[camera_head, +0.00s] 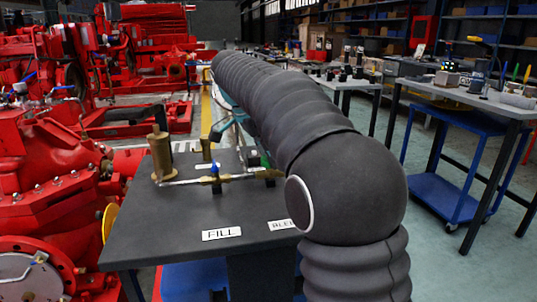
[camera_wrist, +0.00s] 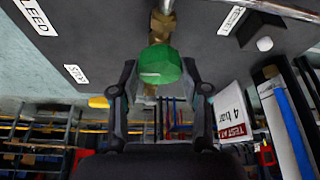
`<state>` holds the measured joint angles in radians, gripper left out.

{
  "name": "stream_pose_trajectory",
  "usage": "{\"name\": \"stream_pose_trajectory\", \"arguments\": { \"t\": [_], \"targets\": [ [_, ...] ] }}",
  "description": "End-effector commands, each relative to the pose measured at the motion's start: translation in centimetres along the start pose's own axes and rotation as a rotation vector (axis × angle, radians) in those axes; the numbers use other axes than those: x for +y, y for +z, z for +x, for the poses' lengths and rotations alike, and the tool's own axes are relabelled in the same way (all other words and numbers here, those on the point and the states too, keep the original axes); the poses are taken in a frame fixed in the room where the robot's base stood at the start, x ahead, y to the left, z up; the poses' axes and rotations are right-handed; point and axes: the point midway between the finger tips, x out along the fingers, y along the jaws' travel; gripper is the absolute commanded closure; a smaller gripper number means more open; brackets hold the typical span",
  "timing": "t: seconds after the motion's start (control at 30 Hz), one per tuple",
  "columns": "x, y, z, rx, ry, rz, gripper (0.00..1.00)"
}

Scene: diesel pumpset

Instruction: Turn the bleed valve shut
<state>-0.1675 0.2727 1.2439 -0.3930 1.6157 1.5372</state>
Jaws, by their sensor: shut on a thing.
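A green rounded knob (camera_wrist: 160,66) sits on a brass fitting (camera_wrist: 161,26) in the upper middle of the wrist view. I take it for the bleed valve's handle, as the BLEED label (camera_wrist: 36,14) is on the same dark bench. My gripper (camera_wrist: 162,77) has one finger on each side of the knob and is shut on it. The exact contact points are hard to see. In the head view my own arm hides the gripper and part of the BLEED label (camera_head: 284,224). A blue-handled valve (camera_head: 215,171) stands above the FILL label (camera_head: 221,233).
A brass cylinder (camera_head: 161,152) and metal piping stand on the dark bench (camera_head: 160,235). Red pump machinery (camera_head: 50,170) crowds the left. A white "TEST AT 4 bar" card (camera_wrist: 232,118) is right of my gripper. Another workbench (camera_head: 468,96) stands at the right, beyond open floor.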

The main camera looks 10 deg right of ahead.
Motion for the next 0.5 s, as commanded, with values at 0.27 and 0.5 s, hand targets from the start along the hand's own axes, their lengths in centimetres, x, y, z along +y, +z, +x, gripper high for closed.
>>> {"name": "stream_pose_trajectory", "arguments": {
  "t": [0.27,0.5],
  "targets": [
    [-0.01,0.03,0.05,-0.001,0.001,0.001,0.89],
    [-0.01,0.01,0.04,0.000,0.000,0.000,0.29]
  ]
}}
